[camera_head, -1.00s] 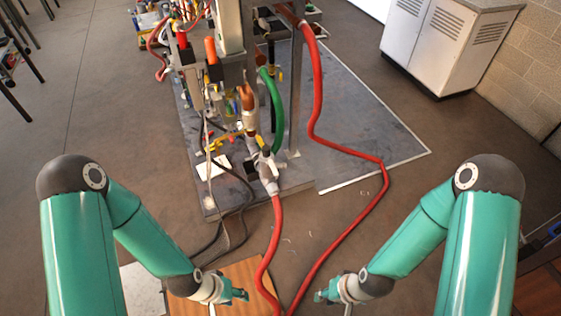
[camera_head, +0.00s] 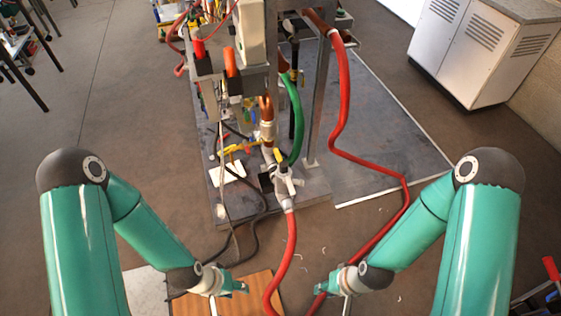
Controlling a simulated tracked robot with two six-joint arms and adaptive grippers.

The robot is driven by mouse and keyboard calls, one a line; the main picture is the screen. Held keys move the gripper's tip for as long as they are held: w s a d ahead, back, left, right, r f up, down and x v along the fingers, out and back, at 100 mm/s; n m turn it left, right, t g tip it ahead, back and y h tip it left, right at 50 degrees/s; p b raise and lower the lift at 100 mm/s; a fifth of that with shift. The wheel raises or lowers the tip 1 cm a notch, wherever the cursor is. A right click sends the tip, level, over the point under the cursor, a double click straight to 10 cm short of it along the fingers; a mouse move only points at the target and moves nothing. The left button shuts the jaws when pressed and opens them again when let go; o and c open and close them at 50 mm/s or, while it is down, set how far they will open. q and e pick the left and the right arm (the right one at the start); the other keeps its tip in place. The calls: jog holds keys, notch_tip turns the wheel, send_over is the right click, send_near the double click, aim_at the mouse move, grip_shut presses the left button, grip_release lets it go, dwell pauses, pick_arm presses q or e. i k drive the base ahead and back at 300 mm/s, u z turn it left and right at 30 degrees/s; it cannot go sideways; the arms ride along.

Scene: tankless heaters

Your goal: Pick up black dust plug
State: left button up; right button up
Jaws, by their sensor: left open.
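I cannot pick out the black dust plug with certainty; a small dark block (camera_head: 266,181) shows at the base of the heater stand, beside the white valve fitting (camera_head: 284,183). My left gripper (camera_head: 241,288) is low in the view, in front of the stand and over the wooden board, apart from the stand. It is open and small in the picture, with nothing seen in it. My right gripper (camera_head: 320,288) is to the right of the red hose's lower part, its fingers pointing left. Its jaws are too small to read.
A red hose (camera_head: 290,245) runs down between my grippers, and another red hose (camera_head: 340,110) curves down on the right. A green hose (camera_head: 296,125) and dark cables hang by the stand. A wooden board (camera_head: 252,290) lies below. White cabinets (camera_head: 470,50) stand back right.

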aim_at(283, 171)
jog(key=z, duration=0.25)
jog(key=i, duration=0.65)
jog(key=u, duration=2.55)
jog(key=i, duration=0.3)
jog(key=u, duration=1.9)
jog(key=k, duration=1.65)
